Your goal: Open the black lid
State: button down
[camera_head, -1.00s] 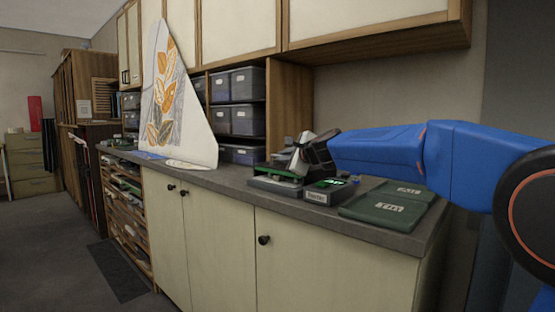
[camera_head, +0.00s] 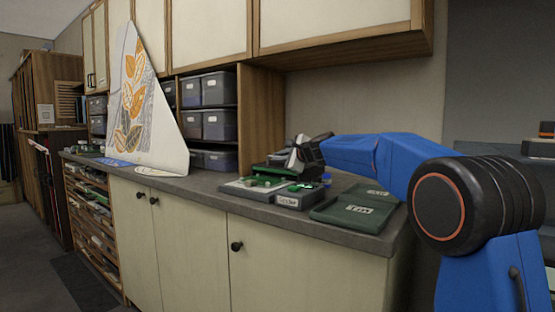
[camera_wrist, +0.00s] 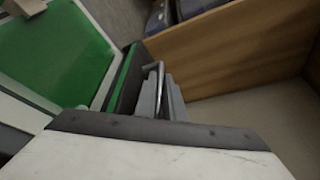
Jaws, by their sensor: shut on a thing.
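The black lid (camera_wrist: 128,82) shows in the wrist view as a dark slab with a green face, standing tilted up beside a pale-rimmed green surface (camera_wrist: 50,50). In the head view the dark lid (camera_head: 272,170) shows behind a grey case on the counter, partly hidden. My gripper (camera_wrist: 160,95) has its grey fingers shut at a grey handle on the lid's edge. In the head view my gripper (camera_head: 300,155) is above the back of the case, reached from the right by my blue arm.
A small labelled box (camera_head: 294,198) and a dark green folder (camera_head: 358,204) lie on the grey counter (camera_head: 300,220). A large leaf-print panel (camera_head: 145,105) leans at left. Storage bins (camera_head: 218,90) and a wooden side panel (camera_head: 260,110) stand behind.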

jog(key=c, duration=2.1)
grip_release()
jog(key=shift+s, duration=0.1)
jog(key=v, duration=1.7)
jog(key=shift+s+d, duration=0.1)
jog(key=shift+d, duration=0.05)
